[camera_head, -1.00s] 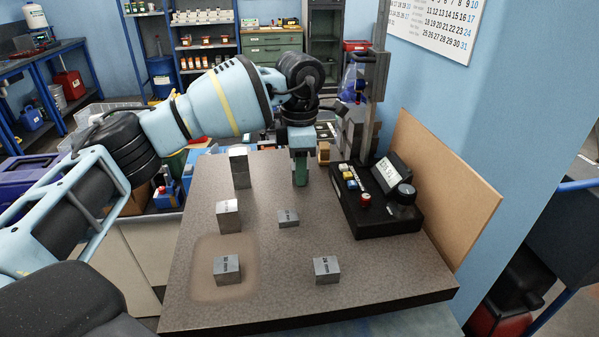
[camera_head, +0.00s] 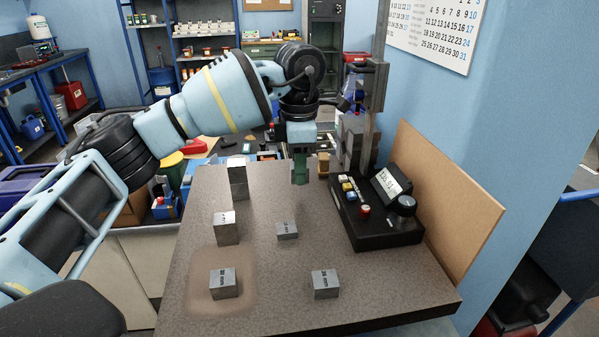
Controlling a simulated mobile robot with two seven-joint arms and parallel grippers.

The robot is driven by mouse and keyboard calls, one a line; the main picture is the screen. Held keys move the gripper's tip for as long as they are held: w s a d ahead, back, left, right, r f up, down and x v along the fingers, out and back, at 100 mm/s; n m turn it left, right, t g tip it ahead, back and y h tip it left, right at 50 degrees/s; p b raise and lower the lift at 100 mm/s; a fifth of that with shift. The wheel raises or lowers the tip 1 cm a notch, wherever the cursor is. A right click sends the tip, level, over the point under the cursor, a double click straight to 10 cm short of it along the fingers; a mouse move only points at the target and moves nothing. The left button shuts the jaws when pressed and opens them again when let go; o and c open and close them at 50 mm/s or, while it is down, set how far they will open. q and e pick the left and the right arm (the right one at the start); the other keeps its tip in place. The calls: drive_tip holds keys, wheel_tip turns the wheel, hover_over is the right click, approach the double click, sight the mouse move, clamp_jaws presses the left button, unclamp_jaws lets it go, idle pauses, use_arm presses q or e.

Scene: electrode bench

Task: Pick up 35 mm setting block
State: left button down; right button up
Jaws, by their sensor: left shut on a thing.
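My left gripper (camera_head: 300,180) points down over the back of the grey stone plate (camera_head: 380,285). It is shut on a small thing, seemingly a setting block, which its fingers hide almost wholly. Several steel blocks stand apart from it on the plate: a tall one (camera_head: 238,181) at the back left, a middle one (camera_head: 227,230), a low one (camera_head: 287,230), one on the brownish patch (camera_head: 224,284) and one at the front right (camera_head: 325,285). Their labels are too small to read surely, so I cannot tell which is 35 mm. My right gripper is not in view.
A black control box (camera_head: 380,235) with buttons, a knob and a display stands on the plate's right side, with an upright metal post (camera_head: 374,115) behind it. A tan board (camera_head: 445,205) leans at the right edge.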

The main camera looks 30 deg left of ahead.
use_arm(q)
drive_tip(key=s+d, duration=0.2)
drive_tip(key=s, duration=0.2)
drive_tip(key=s+d+r, duration=0.1)
drive_tip(key=s+d, duration=0.1)
drive_tip(key=s, duration=0.3)
drive_tip(key=s+d, duration=0.2)
drive_tip(key=s, duration=0.2)
drive_tip(key=shift+s+d+r, duration=0.2)
drive_tip(key=shift+d+r, duration=0.05)
